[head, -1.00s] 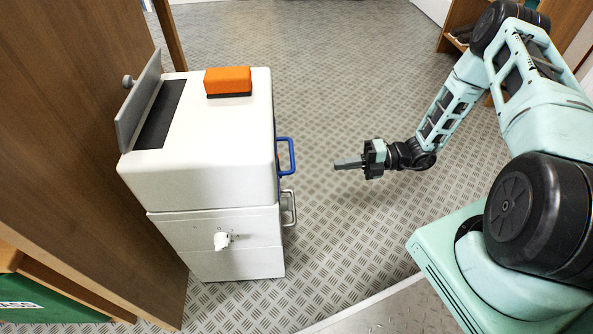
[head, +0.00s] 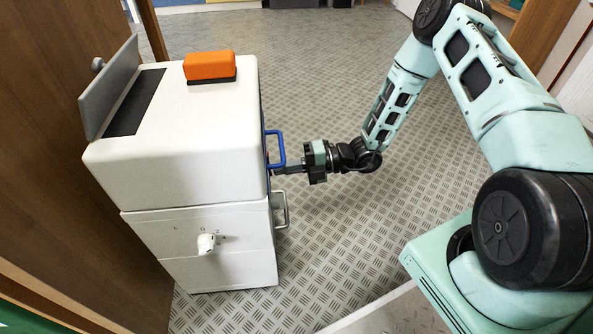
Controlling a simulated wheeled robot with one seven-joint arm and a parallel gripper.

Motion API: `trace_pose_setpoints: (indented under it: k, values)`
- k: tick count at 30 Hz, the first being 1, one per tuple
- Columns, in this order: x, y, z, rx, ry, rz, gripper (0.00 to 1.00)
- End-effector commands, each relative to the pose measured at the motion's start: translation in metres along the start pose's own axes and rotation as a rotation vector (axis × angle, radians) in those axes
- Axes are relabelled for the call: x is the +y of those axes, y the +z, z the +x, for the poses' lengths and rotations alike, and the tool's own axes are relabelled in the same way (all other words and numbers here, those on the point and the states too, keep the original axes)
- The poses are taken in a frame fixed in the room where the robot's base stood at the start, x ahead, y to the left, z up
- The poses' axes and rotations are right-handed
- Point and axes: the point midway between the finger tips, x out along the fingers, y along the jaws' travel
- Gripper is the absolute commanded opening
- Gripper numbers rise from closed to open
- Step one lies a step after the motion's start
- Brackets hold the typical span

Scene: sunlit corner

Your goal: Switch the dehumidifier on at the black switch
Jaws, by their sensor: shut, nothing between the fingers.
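The dehumidifier is a white box-shaped unit (head: 185,165) standing on the floor at left centre in the head view. I cannot make out a black switch for certain; its right side is turned away from the camera and mostly hidden. My gripper (head: 280,169) is shut and empty, pointing left at that right side. Its fingertips are by the blue handle (head: 279,149) and look partly behind its lower bar. I cannot tell whether they touch the unit.
A metal handle (head: 283,211) is lower on the same side. A white knob (head: 207,243) is on the front. On top are an orange block (head: 209,65) with a dark base and a raised grey flap (head: 108,85) beside a black strip (head: 135,103). Open floor (head: 330,80) lies behind and right.

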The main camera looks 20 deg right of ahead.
Motion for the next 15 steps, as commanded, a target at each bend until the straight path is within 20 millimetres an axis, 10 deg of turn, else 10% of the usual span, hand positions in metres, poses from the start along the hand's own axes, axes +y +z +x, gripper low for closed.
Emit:
trace_pose_setpoints:
  k: [15]
  values:
    - [-0.0002, -0.0003, 0.0050, 0.001, 0.034, 0.003, 0.00]
